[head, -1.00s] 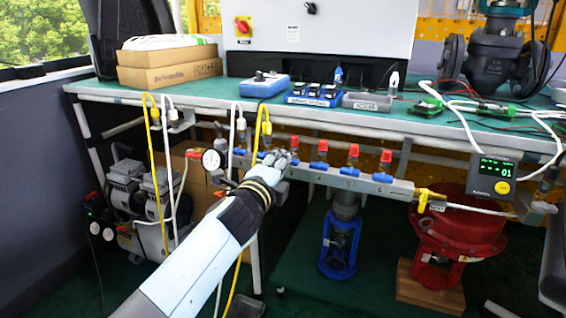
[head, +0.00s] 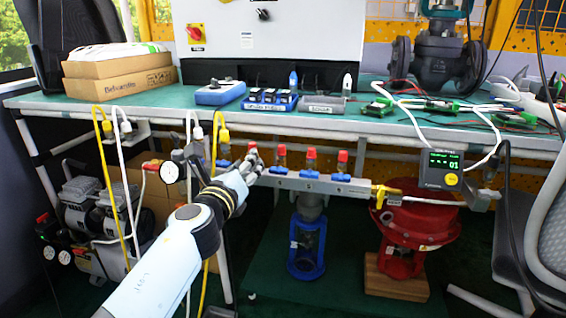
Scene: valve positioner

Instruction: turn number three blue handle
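A grey manifold bar (head: 322,184) under the front edge of the bench carries a row of valves with red caps and blue handles. My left gripper (head: 250,166) is at the left part of the row, just below a red cap (head: 252,148). It hides the blue handle beneath that cap, which may be number three; the number cannot be read. I cannot tell whether the fingers are open, shut or touching the handle. Uncovered blue handles to the right are one near the gripper (head: 278,170), a middle one (head: 309,175) and the rightmost (head: 340,177). My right gripper is not in view.
Yellow and white hoses and a pressure gauge (head: 170,173) are left of my gripper. The green bench top (head: 420,124) overhangs the row. A display box (head: 441,170) hangs at right. A blue valve (head: 307,245) and red actuator (head: 405,228) stand below. A chair (head: 530,220) is at right.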

